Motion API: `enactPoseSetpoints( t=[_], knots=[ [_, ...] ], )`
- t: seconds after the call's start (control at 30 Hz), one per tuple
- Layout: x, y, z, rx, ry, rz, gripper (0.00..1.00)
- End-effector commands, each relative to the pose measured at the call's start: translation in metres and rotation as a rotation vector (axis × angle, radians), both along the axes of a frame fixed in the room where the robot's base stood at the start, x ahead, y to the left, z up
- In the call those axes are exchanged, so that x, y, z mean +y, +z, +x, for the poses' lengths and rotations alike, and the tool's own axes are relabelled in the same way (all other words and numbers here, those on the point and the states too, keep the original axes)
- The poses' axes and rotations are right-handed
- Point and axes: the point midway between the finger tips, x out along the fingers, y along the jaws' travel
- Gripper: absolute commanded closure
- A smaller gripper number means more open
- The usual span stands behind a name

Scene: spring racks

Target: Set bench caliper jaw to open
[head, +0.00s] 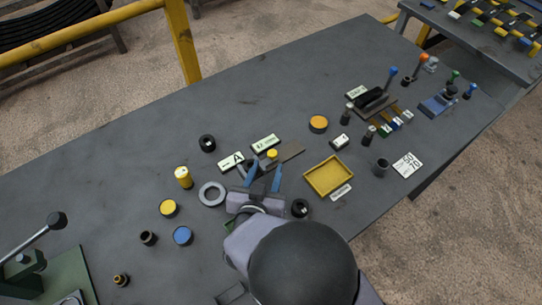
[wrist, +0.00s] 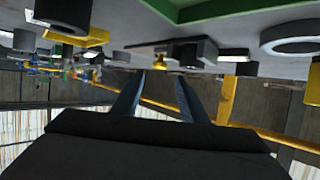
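The bench caliper (head: 291,151) lies near the middle of the bench, with a flat grey bar, dark jaws and a yellow knob (head: 272,154). My gripper (head: 264,173) is just on the near side of it, its two blue fingers apart with nothing seen between them. In the wrist view, which is upside down, my gripper (wrist: 160,84) points towards the yellow knob (wrist: 160,62), which shows beyond the fingertips. The fingers do not appear to touch the knob. The jaws are partly hidden behind my fingers, so their opening cannot be read.
Label plates (head: 265,143) stand behind the caliper. A grey ring (head: 212,194) and a yellow cylinder (head: 183,177) are at left. A yellow tray (head: 328,177) and a black ring (head: 300,208) are at right. The bench's back left is clear.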

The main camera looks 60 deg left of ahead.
Motion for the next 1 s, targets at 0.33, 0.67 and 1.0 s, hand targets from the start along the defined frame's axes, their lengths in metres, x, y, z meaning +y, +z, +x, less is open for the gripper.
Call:
enactPoseSetpoints(
  t=[0.33, 0.67, 1.0],
  knots=[
    [0.027, -0.017, 0.03, 0.001, -0.003, -0.002, 0.6],
    [0.041, -0.025, 0.043, 0.001, -0.001, -0.002, 0.6],
    [0.042, -0.025, 0.043, 0.001, 0.0, -0.001, 0.84]
  ],
)
